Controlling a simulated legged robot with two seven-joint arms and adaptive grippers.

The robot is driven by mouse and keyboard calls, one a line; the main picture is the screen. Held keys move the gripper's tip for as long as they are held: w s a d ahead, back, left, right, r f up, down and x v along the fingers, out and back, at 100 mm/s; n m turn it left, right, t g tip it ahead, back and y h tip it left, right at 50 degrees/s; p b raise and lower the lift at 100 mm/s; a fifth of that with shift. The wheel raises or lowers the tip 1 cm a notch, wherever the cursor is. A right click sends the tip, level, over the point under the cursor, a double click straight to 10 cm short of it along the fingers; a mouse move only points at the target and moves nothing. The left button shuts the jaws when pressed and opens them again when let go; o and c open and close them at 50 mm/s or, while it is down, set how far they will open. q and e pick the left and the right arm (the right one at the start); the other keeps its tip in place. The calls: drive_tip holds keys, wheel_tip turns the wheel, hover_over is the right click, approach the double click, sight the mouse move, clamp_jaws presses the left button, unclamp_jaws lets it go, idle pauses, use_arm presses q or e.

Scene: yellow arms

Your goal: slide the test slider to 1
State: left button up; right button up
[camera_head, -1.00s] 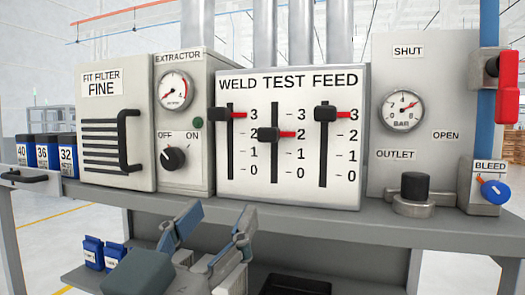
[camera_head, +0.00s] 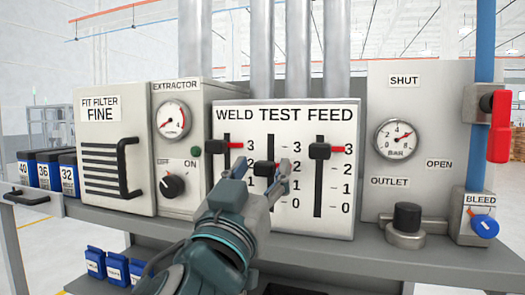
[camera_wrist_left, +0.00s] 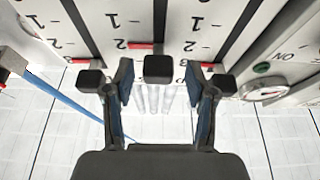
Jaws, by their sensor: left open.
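The test slider's black knob (camera_head: 264,169) is the middle one of three on the white panel (camera_head: 285,112). Its red pointer is at 2; the knob also shows in the left wrist view (camera_wrist_left: 158,68). My left gripper (camera_head: 262,172) is open in front of the panel at this knob. In the left wrist view its two fingers (camera_wrist_left: 160,88) are spread, with the test knob between their tips. There is a gap on each side of the knob. My gripper partly covers the lower weld and test scales in the head view. My right gripper is not in view.
The weld knob (camera_head: 217,147) and feed knob (camera_head: 320,151) stand at 3, close on either side. The extractor box (camera_head: 178,120) with its dial is left of the panel. The outlet plate (camera_head: 405,125) is right. A grey shelf (camera_head: 330,250) runs below.

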sight(265, 186)
use_arm(q)
drive_tip(key=shift+w+d+r, duration=0.35)
drive_tip(key=shift+w+d, duration=0.2)
drive_tip(key=shift+w, duration=0.15)
drive_tip(key=shift+w+d, duration=0.1)
drive_tip(key=shift+a, duration=0.25)
drive_tip(key=shift+c, duration=0.7)
drive_tip(key=shift+a, duration=0.1)
clamp_jaws()
wheel_tip(265, 186, down, 3)
drive_tip(key=b, duration=0.3)
drive_tip(key=shift+f, duration=0.15)
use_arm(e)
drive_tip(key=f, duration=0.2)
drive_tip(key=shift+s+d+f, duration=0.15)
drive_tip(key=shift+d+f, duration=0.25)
use_arm(q)
drive_tip(key=shift+o, duration=0.7)
unclamp_jaws()
